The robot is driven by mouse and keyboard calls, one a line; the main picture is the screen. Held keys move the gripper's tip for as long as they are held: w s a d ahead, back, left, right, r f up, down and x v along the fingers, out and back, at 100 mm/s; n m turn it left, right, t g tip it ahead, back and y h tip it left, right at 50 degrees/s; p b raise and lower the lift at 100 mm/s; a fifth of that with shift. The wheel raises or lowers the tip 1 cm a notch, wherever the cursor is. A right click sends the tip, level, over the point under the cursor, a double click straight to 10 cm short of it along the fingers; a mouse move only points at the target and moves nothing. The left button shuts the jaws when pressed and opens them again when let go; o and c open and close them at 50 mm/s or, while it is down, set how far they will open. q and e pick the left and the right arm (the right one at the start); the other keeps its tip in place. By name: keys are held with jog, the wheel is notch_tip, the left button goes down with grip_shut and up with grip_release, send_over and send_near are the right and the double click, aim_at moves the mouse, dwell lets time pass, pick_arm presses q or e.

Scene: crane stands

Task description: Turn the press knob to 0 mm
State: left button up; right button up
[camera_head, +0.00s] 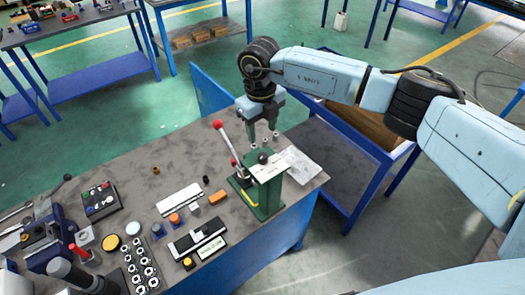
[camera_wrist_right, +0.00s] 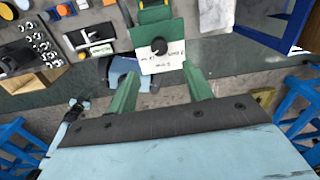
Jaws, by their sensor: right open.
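The green press (camera_head: 268,190) stands near the right end of the grey workbench. My right gripper (camera_head: 263,138) is open above and just behind the press top. In the wrist view its green fingers (camera_wrist_right: 158,72) are spread wide, with the knob beyond their tips, apart from them. Nothing is between the fingers. My left gripper is not in view.
A lever with a red ball (camera_head: 217,124) rises at the press's left. A white sheet (camera_head: 299,164) lies right of it. Several small parts and a black tray (camera_head: 197,241) lie to the left. A blue-framed cart (camera_head: 345,190) stands beyond the bench's right edge.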

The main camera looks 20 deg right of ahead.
aim_at(263, 156)
notch_tip(263, 156, down, 10)
jog(key=shift+r+p, duration=0.1)
jog(key=shift+p, duration=0.3)
jog(key=c, duration=1)
jog(key=shift+o, duration=0.2)
